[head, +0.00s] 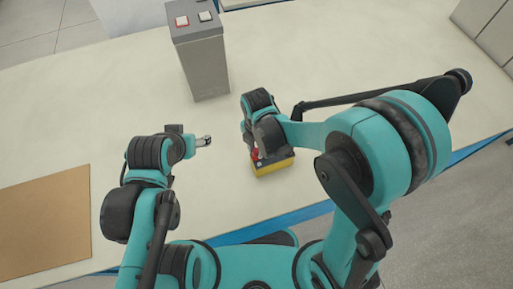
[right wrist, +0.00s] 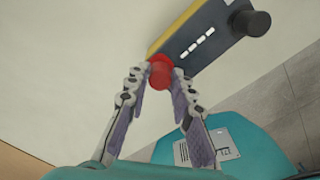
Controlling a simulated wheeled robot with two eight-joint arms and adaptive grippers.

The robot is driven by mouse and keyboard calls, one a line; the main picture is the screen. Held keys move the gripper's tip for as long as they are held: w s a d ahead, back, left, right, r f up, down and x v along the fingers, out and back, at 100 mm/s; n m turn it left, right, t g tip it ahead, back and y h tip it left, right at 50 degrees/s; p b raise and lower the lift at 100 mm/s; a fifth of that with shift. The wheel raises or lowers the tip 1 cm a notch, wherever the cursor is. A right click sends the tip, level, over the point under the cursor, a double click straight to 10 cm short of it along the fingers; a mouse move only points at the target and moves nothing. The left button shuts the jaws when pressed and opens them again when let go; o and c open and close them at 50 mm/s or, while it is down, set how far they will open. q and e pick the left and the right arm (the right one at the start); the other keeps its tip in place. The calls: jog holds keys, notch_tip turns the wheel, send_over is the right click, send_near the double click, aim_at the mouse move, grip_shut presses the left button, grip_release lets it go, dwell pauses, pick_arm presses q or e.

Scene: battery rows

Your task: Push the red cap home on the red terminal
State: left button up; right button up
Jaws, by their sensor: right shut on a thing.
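A yellow and dark battery (head: 275,168) sits on the table below my right gripper (head: 256,152). In the right wrist view the battery (right wrist: 205,38) shows white marks on its dark top and a black round cap or terminal (right wrist: 250,22) at its far end. The red cap (right wrist: 161,74) is at the near end, between the fingertips of my right gripper (right wrist: 162,78), which is shut on it. The red terminal is hidden, so I cannot tell how far down the cap sits. My left gripper (head: 203,141) is left of the battery, apart from it; its finger gap is unclear.
A tall grey box (head: 203,68) with a red-framed and a black-framed switch stands behind the battery. A brown board (head: 45,222) lies at the left. The table's blue front edge (head: 270,223) is close to the battery. The table's right part is mostly clear.

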jog(key=shift+f+b, duration=0.4)
jog(key=shift+f, duration=0.05)
dwell(0.5)
jog(key=o, duration=1.4)
jog(key=shift+r, duration=0.15)
jog(key=shift+r+p, duration=2.6)
jog(key=shift+r, duration=0.8)
